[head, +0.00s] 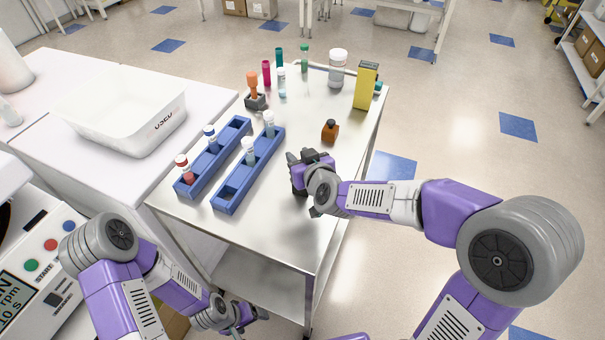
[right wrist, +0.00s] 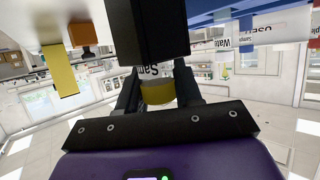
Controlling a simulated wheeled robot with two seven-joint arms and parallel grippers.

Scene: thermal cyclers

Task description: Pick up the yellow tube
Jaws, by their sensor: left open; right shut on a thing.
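The yellow tube (right wrist: 157,92) shows in the right wrist view, with a yellow end and a white label with dark lettering. It sits between the fingers of my right gripper (right wrist: 160,85), which is shut on it. In the head view my right gripper (head: 299,170) is over the steel table's right side, just right of the blue racks; the tube is hidden there. I cannot tell whether the tube touches the table. My left gripper (head: 240,318) is open and empty, low beside the front of the steel table.
Two blue racks (head: 228,200) holding capped tubes stand on the steel table (head: 285,225). A brown bottle (head: 330,133), a yellow box (head: 366,85), a clear jar (head: 338,68) and several tubes stand farther back. A white bin (head: 125,110) is on the left bench.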

